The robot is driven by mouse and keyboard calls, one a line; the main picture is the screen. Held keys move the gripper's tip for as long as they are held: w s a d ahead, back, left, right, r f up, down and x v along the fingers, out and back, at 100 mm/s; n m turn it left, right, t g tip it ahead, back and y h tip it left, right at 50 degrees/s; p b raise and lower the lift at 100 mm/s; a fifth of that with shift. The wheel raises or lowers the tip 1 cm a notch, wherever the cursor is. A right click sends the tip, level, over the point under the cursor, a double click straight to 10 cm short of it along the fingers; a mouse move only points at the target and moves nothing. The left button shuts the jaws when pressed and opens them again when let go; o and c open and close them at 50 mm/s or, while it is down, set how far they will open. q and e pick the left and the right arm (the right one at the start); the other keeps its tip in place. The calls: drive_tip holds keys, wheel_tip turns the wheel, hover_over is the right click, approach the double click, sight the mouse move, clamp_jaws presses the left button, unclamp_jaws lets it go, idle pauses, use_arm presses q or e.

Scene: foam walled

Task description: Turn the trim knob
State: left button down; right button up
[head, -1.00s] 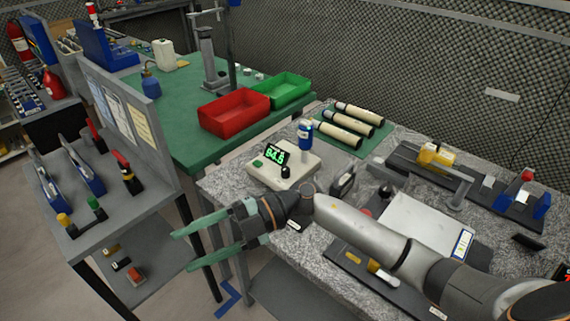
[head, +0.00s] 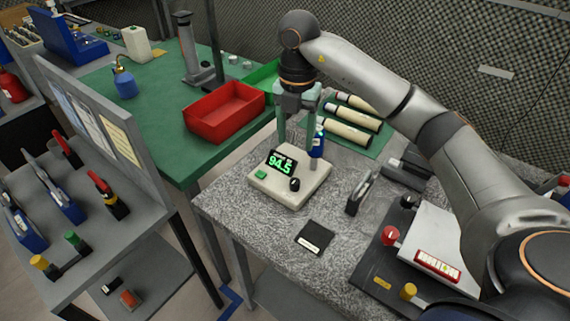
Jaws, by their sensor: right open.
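The trim knob appears to be the small black knob (head: 294,184) on top of a cream box (head: 310,186). The box has a lit green display (head: 283,162) reading about 94.5 and a green button (head: 261,175). My right gripper (head: 300,138) points down with its two green fingers apart. It appears above and behind the box in the head view, not touching the knob. My left gripper is not in view.
Cream cylinders (head: 346,130) lie on a green mat behind the box. A red bin (head: 224,113) sits on the green table to the left. A black pad (head: 315,238) and a panel with a red knob (head: 390,236) are in front. Speckled bench left of the pad is clear.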

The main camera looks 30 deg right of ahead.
sight(295, 180)
drive_tip(key=f, duration=1.2)
drive_tip(key=shift+s+f+p, duration=0.15)
drive_tip(key=shift+s+p, duration=0.1)
drive_tip(key=shift+p, duration=0.15)
drive_tip(key=shift+c, duration=0.3)
clamp_jaws()
